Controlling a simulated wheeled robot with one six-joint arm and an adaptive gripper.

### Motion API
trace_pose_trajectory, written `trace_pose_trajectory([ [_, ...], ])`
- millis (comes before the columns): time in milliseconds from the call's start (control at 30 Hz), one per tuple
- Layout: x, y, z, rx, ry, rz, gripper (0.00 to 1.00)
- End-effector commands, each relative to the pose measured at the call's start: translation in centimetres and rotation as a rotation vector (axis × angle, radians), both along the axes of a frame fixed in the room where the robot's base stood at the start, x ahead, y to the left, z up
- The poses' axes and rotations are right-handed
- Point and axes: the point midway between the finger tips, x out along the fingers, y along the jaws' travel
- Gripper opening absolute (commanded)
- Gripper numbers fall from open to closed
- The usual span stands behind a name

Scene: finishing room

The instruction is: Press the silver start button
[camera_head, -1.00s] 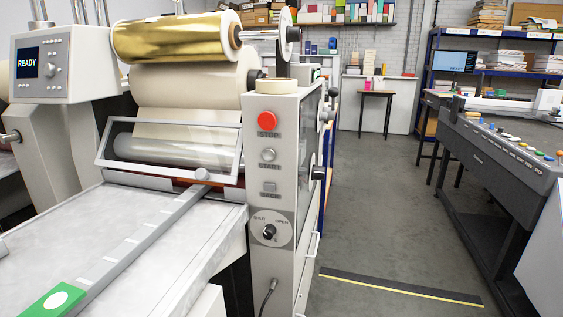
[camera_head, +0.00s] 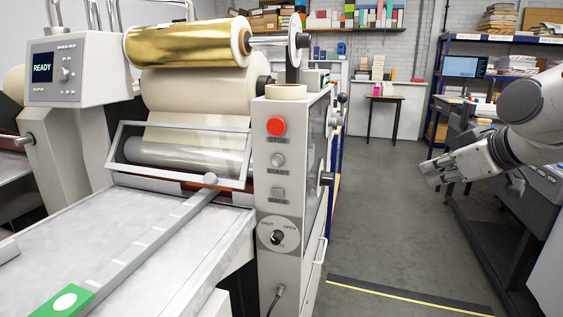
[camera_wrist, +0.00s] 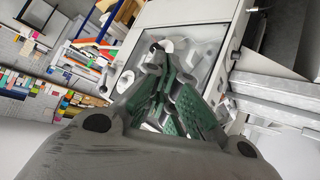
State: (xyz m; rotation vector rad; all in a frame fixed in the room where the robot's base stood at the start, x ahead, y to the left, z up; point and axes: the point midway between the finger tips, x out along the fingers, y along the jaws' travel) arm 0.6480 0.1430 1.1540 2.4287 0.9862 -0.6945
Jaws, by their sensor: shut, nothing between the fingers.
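The silver start button (camera_head: 277,160) is a small round button on the grey control panel (camera_head: 265,205) of the laminating machine. My gripper (camera_head: 431,173) is at the right in the head view, well apart from the panel and pointing left. In the wrist view my gripper (camera_wrist: 166,52) shows green inner pads, with a light machine surface beyond. It is shut and empty. I cannot make out the start button in the wrist view.
A shut/open knob (camera_head: 277,237) is low on the panel. A side handle (camera_head: 327,179) sticks out from the machine's right face. A feed table (camera_head: 150,240) lies in front left. The grey floor (camera_head: 380,240) between the machine and the right-hand bench is free.

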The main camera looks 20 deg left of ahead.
Motion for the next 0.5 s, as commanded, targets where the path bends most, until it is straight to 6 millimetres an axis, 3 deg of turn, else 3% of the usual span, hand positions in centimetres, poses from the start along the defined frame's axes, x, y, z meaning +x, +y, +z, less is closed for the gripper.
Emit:
trace_pose_trajectory([
  [33,0.1,3.8,-0.2,0.002,-0.051,0.067,0.00],
  [167,-0.5,13.0,-0.2,0.013,-0.229,0.206,0.00],
  [300,-3.6,22.1,-0.6,0.016,-0.428,0.318,0.00],
  [400,-6.7,27.1,-1.1,0.009,-0.560,0.370,0.00],
  [500,-9.7,30.5,-1.5,-0.001,-0.669,0.400,0.00],
])
